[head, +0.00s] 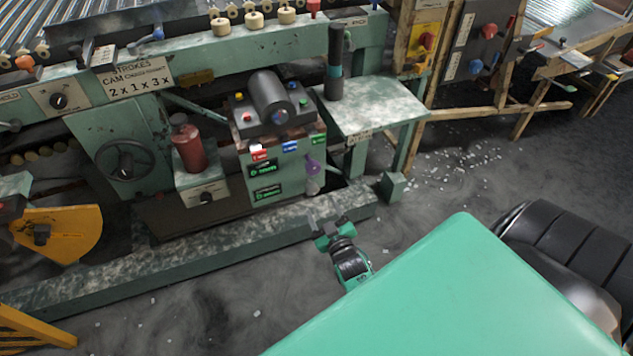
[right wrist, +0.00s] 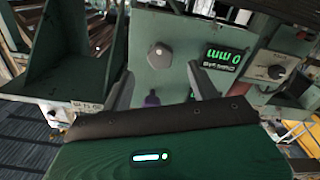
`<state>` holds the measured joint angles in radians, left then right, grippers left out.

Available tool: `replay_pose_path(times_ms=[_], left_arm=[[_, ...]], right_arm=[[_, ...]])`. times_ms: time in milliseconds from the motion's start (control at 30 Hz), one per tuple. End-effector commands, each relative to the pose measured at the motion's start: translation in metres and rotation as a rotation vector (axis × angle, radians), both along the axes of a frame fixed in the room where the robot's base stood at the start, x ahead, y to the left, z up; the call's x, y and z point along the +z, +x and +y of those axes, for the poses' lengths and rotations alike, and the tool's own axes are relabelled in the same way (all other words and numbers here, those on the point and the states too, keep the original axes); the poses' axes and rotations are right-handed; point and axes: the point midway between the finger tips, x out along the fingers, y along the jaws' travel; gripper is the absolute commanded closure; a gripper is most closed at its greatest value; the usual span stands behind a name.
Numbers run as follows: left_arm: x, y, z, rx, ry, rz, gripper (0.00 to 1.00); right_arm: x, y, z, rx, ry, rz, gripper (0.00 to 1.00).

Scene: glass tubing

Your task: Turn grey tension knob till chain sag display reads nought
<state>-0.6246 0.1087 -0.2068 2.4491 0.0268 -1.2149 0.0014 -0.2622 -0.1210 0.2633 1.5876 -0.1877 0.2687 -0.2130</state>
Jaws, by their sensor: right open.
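The grey knob (right wrist: 160,55) is on the green panel in the right wrist view, which is upside down. Beside it the dark display (right wrist: 222,58) shows green figures that look like 0 mm; its small label is hard to read. In the head view the grey knob (head: 313,187) is low on the cabinet's right side, and the display (head: 268,192) is on the face to its left. My right gripper (head: 326,232) is open and empty, its fingers (right wrist: 161,88) apart and short of the grey knob, apparently not touching it. My left gripper is not in view.
A purple knob (head: 312,165) sits just above the grey one; it also shows in the wrist view (right wrist: 152,98). A second display (head: 265,169) is above the first. A red bottle (head: 188,148) stands left. A side table (head: 375,105) juts out right of the cabinet.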

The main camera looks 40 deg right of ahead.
Motion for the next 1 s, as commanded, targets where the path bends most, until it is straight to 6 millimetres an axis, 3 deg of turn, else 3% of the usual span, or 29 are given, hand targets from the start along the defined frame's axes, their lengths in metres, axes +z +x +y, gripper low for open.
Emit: replay_pose_path(times_ms=[100, 333, 1000], left_arm=[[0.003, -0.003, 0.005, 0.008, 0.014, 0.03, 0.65], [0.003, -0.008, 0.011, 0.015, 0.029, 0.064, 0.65], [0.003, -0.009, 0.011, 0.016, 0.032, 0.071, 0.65]], right_arm=[[0.0, -0.023, 0.005, 0.0, 0.001, 0.002, 0.4], [0.0, -0.048, 0.011, 0.0, 0.0, 0.001, 0.4], [0.0, -0.053, 0.012, 0.0, 0.0, 0.001, 0.4]])
